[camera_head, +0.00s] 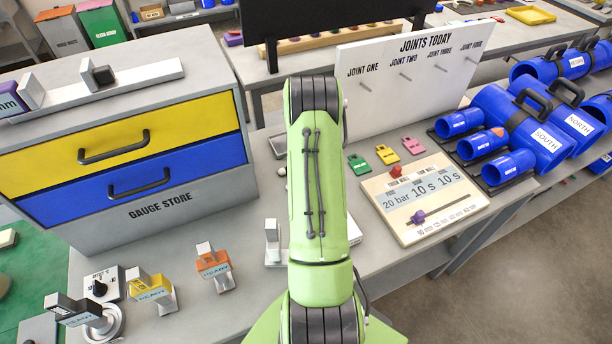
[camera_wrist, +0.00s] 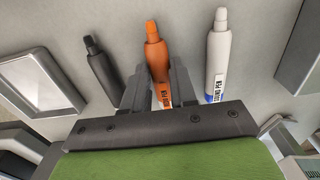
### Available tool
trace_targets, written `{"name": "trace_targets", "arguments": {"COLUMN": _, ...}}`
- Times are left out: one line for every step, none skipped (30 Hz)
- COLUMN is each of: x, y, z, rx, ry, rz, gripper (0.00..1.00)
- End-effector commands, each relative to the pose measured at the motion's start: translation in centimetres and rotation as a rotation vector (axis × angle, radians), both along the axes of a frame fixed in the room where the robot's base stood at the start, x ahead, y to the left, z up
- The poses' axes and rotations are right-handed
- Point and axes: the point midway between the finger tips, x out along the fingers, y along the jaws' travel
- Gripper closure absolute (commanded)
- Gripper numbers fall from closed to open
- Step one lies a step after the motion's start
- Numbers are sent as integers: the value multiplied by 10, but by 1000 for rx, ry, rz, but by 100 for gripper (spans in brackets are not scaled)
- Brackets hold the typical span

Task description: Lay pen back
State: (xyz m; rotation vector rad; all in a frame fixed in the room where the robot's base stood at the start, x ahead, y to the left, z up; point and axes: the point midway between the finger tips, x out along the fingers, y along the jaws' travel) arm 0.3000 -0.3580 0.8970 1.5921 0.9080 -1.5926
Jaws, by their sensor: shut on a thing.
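In the wrist view, my gripper (camera_wrist: 163,90) is shut on an orange pen (camera_wrist: 154,52), whose capped end points away from me past the fingertips. The pen's label is partly hidden between the fingers. A black pen (camera_wrist: 100,68) is to its left and a white pen (camera_wrist: 217,52) with a label and a blue band is to its right, both apart from the fingers. Whether the orange pen touches the grey surface I cannot tell. In the head view my green arm hides the gripper and the pens.
The gauge store (camera_head: 190,170) with yellow and blue drawers stands left of my arm. The joints board (camera_head: 405,62), small coloured tags and a settings panel (camera_head: 424,197) are on the right. Yellow (camera_head: 150,287) and orange (camera_head: 214,264) tools stand at the front. A pale-framed tray (camera_wrist: 42,82) is at the wrist view's left.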

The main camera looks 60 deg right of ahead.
Motion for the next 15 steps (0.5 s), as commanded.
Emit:
{"name": "trace_targets", "arguments": {"x": 0, "y": 0, "z": 1, "rx": -2, "ry": -1, "rz": 0, "gripper": 100}}
{"name": "trace_targets", "arguments": {"x": 0, "y": 0, "z": 1, "rx": -2, "ry": -1, "rz": 0, "gripper": 100}}
{"name": "trace_targets", "arguments": {"x": 0, "y": 0, "z": 1, "rx": -2, "ry": -1, "rz": 0, "gripper": 100}}
{"name": "trace_targets", "arguments": {"x": 0, "y": 0, "z": 1, "rx": -1, "ry": 0, "rz": 0, "gripper": 100}}
{"name": "trace_targets", "arguments": {"x": 0, "y": 0, "z": 0, "rx": -1, "ry": 0, "rz": 0, "gripper": 100}}
{"name": "trace_targets", "arguments": {"x": 0, "y": 0, "z": -2, "rx": -1, "ry": 0, "rz": 0, "gripper": 100}}
{"name": "trace_targets", "arguments": {"x": 0, "y": 0, "z": -3, "rx": -1, "ry": 0, "rz": 0, "gripper": 100}}
{"name": "trace_targets", "arguments": {"x": 0, "y": 0, "z": -2, "rx": -1, "ry": -1, "rz": 0, "gripper": 69}}
{"name": "trace_targets", "arguments": {"x": 0, "y": 0, "z": -2, "rx": -1, "ry": -1, "rz": 0, "gripper": 63}}
{"name": "trace_targets", "arguments": {"x": 0, "y": 0, "z": -1, "rx": -1, "ry": -1, "rz": 0, "gripper": 58}}
{"name": "trace_targets", "arguments": {"x": 0, "y": 0, "z": -1, "rx": -1, "ry": -1, "rz": 0, "gripper": 54}}
{"name": "trace_targets", "arguments": {"x": 0, "y": 0, "z": -1, "rx": -1, "ry": -1, "rz": 0, "gripper": 48}}
{"name": "trace_targets", "arguments": {"x": 0, "y": 0, "z": -1, "rx": -1, "ry": -1, "rz": 0, "gripper": 48}}
{"name": "trace_targets", "arguments": {"x": 0, "y": 0, "z": -1, "rx": -1, "ry": -1, "rz": 0, "gripper": 48}}
{"name": "trace_targets", "arguments": {"x": 0, "y": 0, "z": -1, "rx": -1, "ry": -1, "rz": 0, "gripper": 48}}
